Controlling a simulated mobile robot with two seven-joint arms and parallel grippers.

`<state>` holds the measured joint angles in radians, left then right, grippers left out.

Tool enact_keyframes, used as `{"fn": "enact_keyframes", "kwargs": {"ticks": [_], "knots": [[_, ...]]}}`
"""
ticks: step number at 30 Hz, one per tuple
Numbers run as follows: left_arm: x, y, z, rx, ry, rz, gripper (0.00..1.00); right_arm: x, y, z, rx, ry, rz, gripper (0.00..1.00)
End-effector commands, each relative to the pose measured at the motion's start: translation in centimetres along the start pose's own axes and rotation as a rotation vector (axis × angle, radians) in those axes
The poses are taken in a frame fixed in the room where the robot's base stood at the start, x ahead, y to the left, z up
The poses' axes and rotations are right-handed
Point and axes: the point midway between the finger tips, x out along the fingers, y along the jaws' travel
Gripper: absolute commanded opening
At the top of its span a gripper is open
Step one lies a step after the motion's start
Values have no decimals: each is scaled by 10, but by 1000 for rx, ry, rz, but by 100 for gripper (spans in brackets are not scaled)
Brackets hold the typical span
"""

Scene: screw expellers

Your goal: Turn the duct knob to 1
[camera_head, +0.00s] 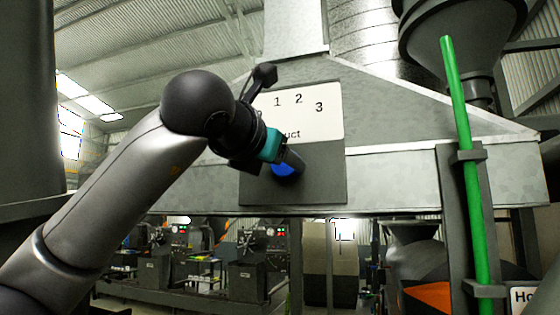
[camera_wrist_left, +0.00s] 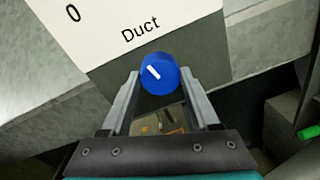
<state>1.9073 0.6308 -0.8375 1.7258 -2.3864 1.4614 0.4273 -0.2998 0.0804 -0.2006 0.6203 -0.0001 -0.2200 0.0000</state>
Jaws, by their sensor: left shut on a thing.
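The blue duct knob (camera_head: 286,170) sits on a dark grey plate (camera_head: 325,175) under a white label (camera_head: 325,117) reading 1, 2 and 3, with "Duct" partly hidden by my arm. In the left wrist view the knob (camera_wrist_left: 160,74) shows a white mark slanting to the upper left, roughly toward the 0 on the label (camera_wrist_left: 100,25). My left gripper (camera_head: 288,161) is shut on the knob, one finger on each side of it. My right gripper is not in view.
A green pipe (camera_head: 462,150) runs down the right side below a grey funnel (camera_head: 462,35). The plate is fixed to a wide metal hood (camera_head: 395,165). Machines (camera_head: 250,250) stand in the background below.

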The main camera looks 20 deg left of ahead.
Motion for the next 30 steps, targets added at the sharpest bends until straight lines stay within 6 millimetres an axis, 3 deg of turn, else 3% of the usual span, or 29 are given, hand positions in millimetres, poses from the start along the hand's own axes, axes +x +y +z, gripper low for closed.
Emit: {"fn": "enact_keyframes", "kwargs": {"ticks": [12, 13, 21, 30], "knots": [[-1, 0, 2, 8, -5, 0, 6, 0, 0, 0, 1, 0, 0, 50], [-1, 0, 2, 8, -5, -1, 64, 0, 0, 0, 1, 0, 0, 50], [0, 0, 1, 8, -2, -1, 92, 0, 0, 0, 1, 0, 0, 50], [-4, 0, 0, 7, -3, 0, 92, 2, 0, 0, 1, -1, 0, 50]]}}
